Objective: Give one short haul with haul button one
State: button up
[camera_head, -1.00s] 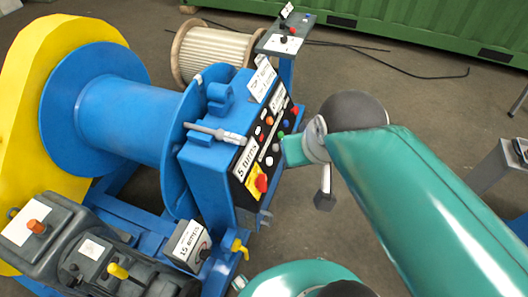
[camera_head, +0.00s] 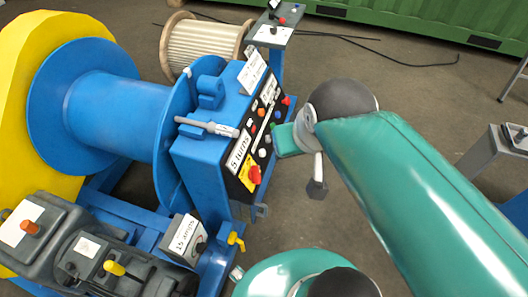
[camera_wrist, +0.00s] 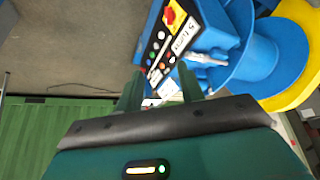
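A blue winch with a wide drum (camera_head: 110,115) carries a sloped black control panel (camera_head: 237,184) on its right. The panel has several small coloured buttons, a "5 turns" label and a red knob on a yellow plate (camera_head: 254,175). I cannot tell which button is haul button one. My gripper (camera_wrist: 161,76) has its two green fingers apart with nothing between them, pointing at the panel (camera_wrist: 152,50). In the head view my gripper (camera_head: 287,140) is just right of the buttons, and I see no clear contact.
A grey box labelled "15 amps" (camera_head: 185,232) and a yellow valve handle (camera_head: 236,240) are below the panel. A rope reel (camera_head: 205,46) and a small stand (camera_head: 272,36) are behind. A grey post (camera_head: 492,150) stands at right. Bare floor lies between.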

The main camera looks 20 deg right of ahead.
grip_shut()
dwell(1.6)
